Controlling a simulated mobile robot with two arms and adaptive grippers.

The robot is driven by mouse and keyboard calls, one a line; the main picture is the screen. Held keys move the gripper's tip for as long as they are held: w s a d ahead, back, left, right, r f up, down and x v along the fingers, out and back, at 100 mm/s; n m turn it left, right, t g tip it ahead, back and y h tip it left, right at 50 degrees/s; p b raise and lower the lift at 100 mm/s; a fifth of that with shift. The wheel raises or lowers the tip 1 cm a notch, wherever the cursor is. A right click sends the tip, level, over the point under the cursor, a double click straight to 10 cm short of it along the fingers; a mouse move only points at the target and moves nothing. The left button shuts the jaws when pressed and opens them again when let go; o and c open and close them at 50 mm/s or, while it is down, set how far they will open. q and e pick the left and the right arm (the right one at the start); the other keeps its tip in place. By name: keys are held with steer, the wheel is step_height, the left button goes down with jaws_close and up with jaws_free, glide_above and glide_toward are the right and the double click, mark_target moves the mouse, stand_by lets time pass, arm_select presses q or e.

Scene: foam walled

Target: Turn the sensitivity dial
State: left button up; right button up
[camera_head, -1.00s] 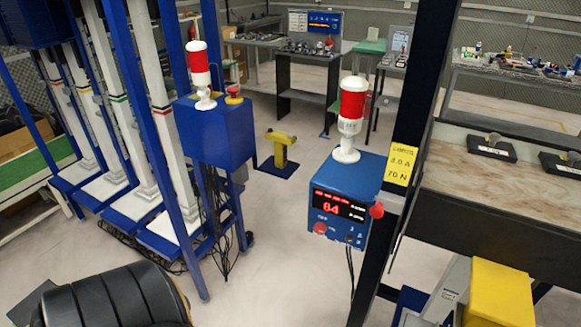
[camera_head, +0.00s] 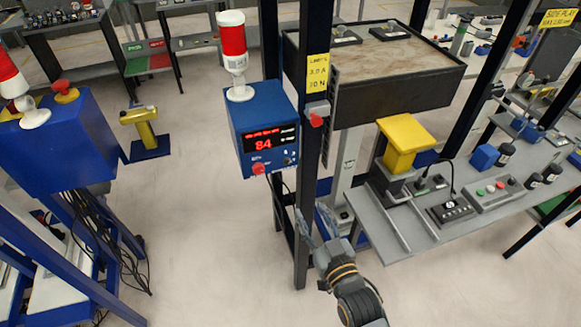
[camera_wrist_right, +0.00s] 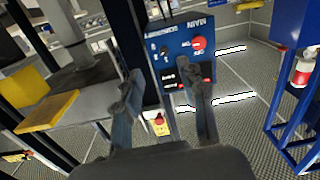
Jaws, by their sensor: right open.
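A blue control box (camera_head: 268,112) with a red lit display reading 84 is mounted at a dark post, with a red and white lamp (camera_head: 232,45) on top. Its lower front carries a red button (camera_head: 258,168) and small dark controls (camera_head: 289,160) at right; I cannot tell the dial's setting. In the right wrist view the box (camera_wrist_right: 185,45) appears upside down, with its red button (camera_wrist_right: 199,43) and a small dark knob (camera_wrist_right: 164,50) near a partly legible label. My right gripper (camera_head: 318,222) is open and empty, below and right of the box, apart from it.
A dark post (camera_head: 304,230) stands close beside my right gripper. A grey bench (camera_head: 375,220) with a yellow block (camera_head: 404,140) and control panels is at right. A blue cabinet (camera_head: 55,140) with trailing cables stands at left. Open floor (camera_head: 200,240) lies between.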

mark_target(288, 163)
steer(key=p+x, duration=0.1)
steer(key=x, duration=0.3)
steer(key=r+x, duration=0.1)
steer(key=x, duration=0.4)
steer(key=r+p+x, duration=0.1)
steer(key=x, duration=0.3)
steer(key=shift+w+a+r+p, duration=0.2)
steer(key=shift+w+a+p, duration=0.05)
steer(key=shift+w+p, duration=0.15)
jaws_close()
